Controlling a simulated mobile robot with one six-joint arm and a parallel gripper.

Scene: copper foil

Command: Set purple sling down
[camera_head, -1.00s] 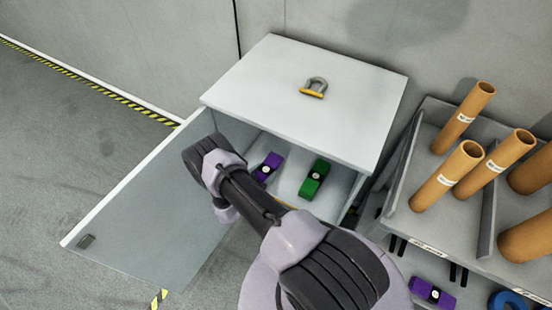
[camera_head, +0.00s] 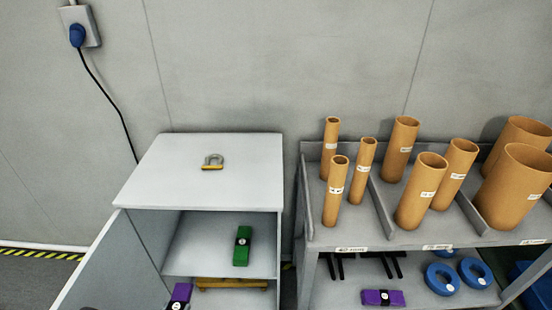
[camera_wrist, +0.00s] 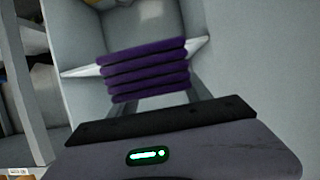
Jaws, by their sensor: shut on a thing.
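A folded purple sling (camera_wrist: 148,85) is pinched between the pale fingertips of my gripper (camera_wrist: 142,62) in the wrist view. It is stacked in several layers. In the head view a purple sling (camera_head: 179,297) with a black band and white label shows at the bottom edge, in front of the open cabinet; it appears to be the held one. My gripper is not clearly visible in the head view. A second purple sling (camera_head: 383,298) lies on the lower shelf of the cart. A green sling (camera_head: 242,246) lies on the cabinet shelf.
The grey cabinet (camera_head: 150,178) has its door (camera_head: 112,270) open to the left. A padlock (camera_head: 213,161) lies on top. A yellow-brown item (camera_head: 232,284) sits below the shelf. The cart (camera_head: 340,232) at right carries cardboard tubes (camera_head: 424,190) above and blue rings (camera_head: 442,279) below.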

